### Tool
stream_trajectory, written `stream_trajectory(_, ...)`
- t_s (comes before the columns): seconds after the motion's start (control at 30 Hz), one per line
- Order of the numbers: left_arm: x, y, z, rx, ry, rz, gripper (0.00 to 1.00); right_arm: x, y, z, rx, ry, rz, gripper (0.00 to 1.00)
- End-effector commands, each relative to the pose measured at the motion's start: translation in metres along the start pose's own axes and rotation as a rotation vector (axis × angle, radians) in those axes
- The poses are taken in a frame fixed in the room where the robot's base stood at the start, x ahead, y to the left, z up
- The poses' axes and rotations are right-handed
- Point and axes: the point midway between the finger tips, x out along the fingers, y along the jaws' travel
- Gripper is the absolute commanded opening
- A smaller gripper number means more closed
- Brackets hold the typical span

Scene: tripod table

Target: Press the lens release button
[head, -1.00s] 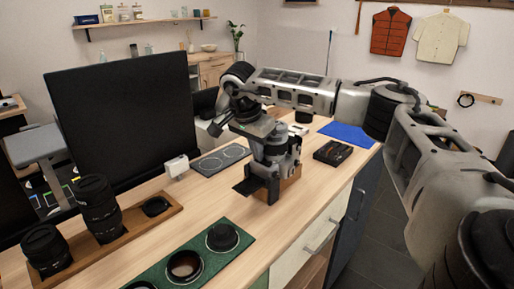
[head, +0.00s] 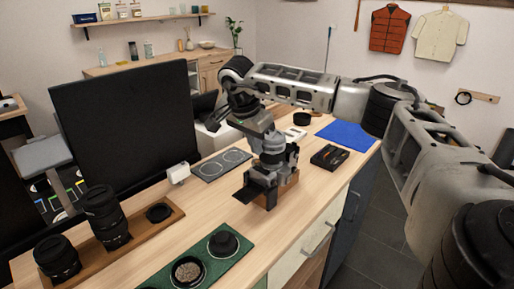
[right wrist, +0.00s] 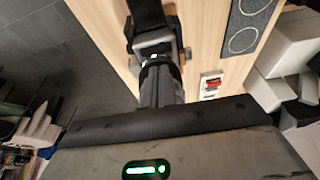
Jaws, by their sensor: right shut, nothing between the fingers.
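My right gripper (head: 268,143) points down over the table, its fingers together with nothing between them. In the right wrist view its fingers (right wrist: 160,88) reach toward a grey and black device (right wrist: 157,43), which I take to be the camera. In the head view this device (head: 262,186) stands by a small wooden block, just under the gripper and partly hidden by it. I cannot tell whether the fingertips touch it. The release button cannot be made out. My left gripper is out of view.
A wooden tray (head: 130,239) with black lenses stands at the left. A green mat (head: 242,249) with round parts lies in front. A dark monitor (head: 125,120) stands behind. A grey pad (head: 222,163), black tray (head: 331,155) and blue sheet (head: 345,133) lie farther back.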

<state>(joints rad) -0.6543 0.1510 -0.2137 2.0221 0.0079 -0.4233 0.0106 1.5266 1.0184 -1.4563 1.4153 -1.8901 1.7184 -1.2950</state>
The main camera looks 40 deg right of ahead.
Motion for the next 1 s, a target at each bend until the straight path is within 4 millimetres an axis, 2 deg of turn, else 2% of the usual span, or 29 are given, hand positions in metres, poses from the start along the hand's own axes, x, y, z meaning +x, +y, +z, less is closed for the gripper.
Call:
stream_trajectory(0.2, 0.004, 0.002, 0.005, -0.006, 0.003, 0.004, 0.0, -0.051, -0.003, 0.002, 0.0, 0.0, -0.01, 0.0)
stream_trajectory(0.4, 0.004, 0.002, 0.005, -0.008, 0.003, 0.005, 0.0, -0.079, -0.002, 0.001, 0.0, 0.001, -0.007, 0.0)
stream_trajectory(0.6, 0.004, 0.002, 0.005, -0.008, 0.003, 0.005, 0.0, -0.087, -0.002, 0.0, 0.001, 0.001, -0.007, 0.0)
stream_trajectory(1.0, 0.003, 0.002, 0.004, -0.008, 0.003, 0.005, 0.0, -0.087, -0.002, 0.0, 0.002, 0.001, -0.007, 0.0)
